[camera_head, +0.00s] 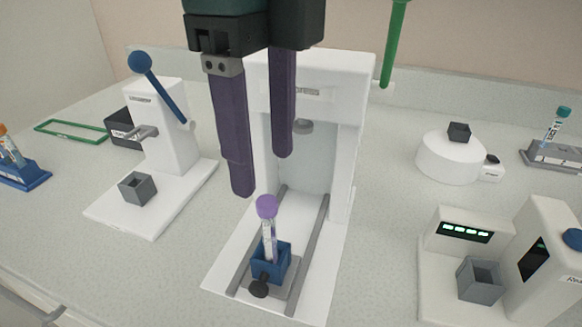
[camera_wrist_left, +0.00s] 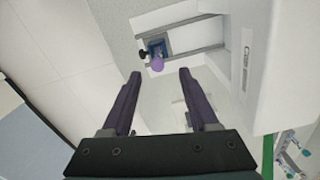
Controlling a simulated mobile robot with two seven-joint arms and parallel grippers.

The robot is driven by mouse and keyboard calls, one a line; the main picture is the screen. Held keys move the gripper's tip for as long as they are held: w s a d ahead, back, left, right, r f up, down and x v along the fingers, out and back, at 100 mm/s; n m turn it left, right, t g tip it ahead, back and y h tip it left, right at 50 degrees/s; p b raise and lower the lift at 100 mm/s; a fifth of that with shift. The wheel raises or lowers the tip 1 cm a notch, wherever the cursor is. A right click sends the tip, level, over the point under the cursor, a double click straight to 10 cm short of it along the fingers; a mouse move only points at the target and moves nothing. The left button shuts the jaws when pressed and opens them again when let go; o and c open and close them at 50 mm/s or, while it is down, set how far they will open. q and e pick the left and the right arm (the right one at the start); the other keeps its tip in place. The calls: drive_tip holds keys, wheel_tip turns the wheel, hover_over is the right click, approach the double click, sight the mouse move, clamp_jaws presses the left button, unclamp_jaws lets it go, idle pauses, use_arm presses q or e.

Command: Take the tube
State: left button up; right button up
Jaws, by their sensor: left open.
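The tube (camera_head: 268,231) has a purple cap and a pale labelled body. It stands nearly upright in a blue square holder (camera_head: 271,262) on the rails of the white press-like machine. In the left wrist view its purple cap (camera_wrist_left: 157,65) shows beyond the fingertips. My left gripper (camera_head: 262,172) has long dark purple fingers, spread apart and empty. In the head view it hangs above the tube, in front of the machine. The open fingers also show in the left wrist view (camera_wrist_left: 160,75). My right gripper is not in view.
The white machine (camera_head: 353,150) stands close behind the fingers, with a green lever (camera_head: 393,45) at its right. A white stand with a blue-knobbed lever (camera_head: 158,90) is at left. A reader device (camera_head: 545,250) is at right. Other tubes stand in racks at both edges.

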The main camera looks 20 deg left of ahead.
sight(272, 201)
use_arm(q)
drive_tip(key=f, duration=0.3)
drive_tip(key=shift+s+d+f, duration=0.15)
drive_tip(key=shift+d+f, duration=0.15)
drive_tip(key=shift+f, duration=0.05)
drive_tip(key=f, duration=0.5)
drive_tip(key=shift+s+a+f, duration=0.1)
drive_tip(key=shift+a+f, duration=0.1)
drive_tip(key=shift+f, duration=0.15)
clamp_jaws()
